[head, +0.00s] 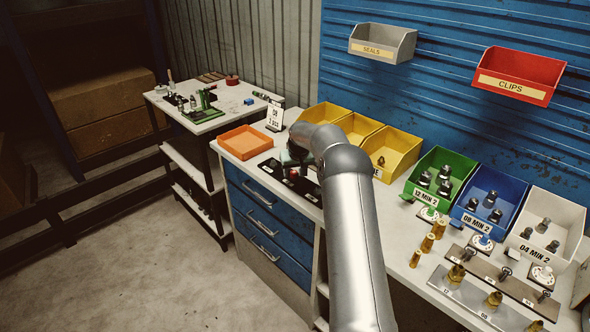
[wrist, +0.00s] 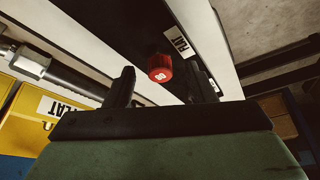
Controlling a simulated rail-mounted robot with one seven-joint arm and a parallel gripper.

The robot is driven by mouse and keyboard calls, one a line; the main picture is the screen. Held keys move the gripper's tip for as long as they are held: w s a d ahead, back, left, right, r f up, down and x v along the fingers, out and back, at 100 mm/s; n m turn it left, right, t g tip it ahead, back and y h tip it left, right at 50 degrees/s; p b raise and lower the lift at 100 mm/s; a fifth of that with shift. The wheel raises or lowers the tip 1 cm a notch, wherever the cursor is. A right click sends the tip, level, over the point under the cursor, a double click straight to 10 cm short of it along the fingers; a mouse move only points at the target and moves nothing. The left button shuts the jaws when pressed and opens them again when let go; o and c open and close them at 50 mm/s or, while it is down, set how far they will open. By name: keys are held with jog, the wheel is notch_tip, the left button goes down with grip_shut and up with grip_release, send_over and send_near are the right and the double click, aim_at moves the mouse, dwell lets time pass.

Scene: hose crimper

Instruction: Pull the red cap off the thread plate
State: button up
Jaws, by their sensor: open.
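The red cap (wrist: 159,67), marked 08, sits on the black thread plate (wrist: 150,22) in the wrist view. My gripper (wrist: 162,88) is open, with one dark finger left of the cap and the other to its right. The cap lies between and slightly beyond the fingertips; I see no clear contact. In the head view the thread plate (head: 312,198) lies on the bench, partly covered by my arm, which also hides most of my gripper. A white label reading FLAT is on the plate beside the cap.
An orange tray (head: 245,142) lies left of the plate. Yellow bins (head: 392,150) stand behind my arm, with green (head: 440,178), blue (head: 489,200) and white bins (head: 545,225) to the right. A hose with a metal fitting (wrist: 30,62) shows at the wrist view's left.

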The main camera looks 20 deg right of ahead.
aim_at(295, 174)
jog(key=shift+w+f, duration=0.15)
jog(key=shift+f, duration=0.15)
jog(key=c, duration=1)
grip_shut()
jog(key=shift+r+p, duration=0.3)
jog(key=shift+r, duration=0.55)
notch_tip(295, 174, up, 8)
jog(key=p, duration=0.3)
jog(key=shift+f, duration=0.25)
